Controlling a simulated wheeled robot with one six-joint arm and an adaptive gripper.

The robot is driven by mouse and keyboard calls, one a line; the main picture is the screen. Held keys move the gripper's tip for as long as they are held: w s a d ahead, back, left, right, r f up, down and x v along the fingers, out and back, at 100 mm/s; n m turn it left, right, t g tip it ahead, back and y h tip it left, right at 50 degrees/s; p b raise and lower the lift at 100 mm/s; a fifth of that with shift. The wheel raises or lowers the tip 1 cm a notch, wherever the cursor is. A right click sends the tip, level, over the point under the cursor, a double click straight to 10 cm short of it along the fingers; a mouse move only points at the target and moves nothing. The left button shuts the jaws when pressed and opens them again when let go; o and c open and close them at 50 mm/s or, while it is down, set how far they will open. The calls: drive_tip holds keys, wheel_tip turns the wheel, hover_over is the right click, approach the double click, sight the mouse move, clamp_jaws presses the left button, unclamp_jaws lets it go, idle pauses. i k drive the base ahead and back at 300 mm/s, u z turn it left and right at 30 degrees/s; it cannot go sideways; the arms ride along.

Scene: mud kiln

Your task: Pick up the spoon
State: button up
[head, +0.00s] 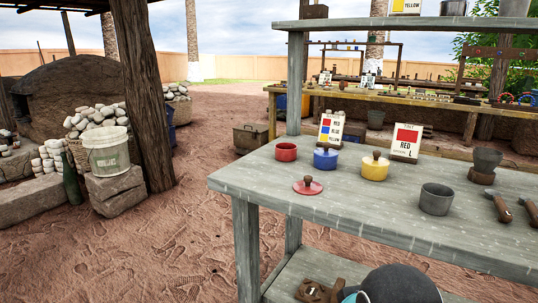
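I cannot make out a spoon for certain. Two tools with brown handles, a left one (502,207) and a right one (530,208), lie at the right edge of the grey table (300,190); the right one is cut off by the frame, and I cannot tell what they are. A dark rounded part of my arm shows at the bottom edge. My gripper is not in view.
On the table stand a red pot (286,152), a blue lidded pot (326,159), a yellow lidded pot (374,167), a grey cup (436,199) and sign cards (406,142). A red lid (308,186) lies near the front. Open sandy ground (150,240) is at left.

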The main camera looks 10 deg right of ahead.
sight(505, 216)
drive_tip(key=z, duration=0.65)
drive_tip(key=k, duration=0.3)
drive_tip(key=z, duration=0.75)
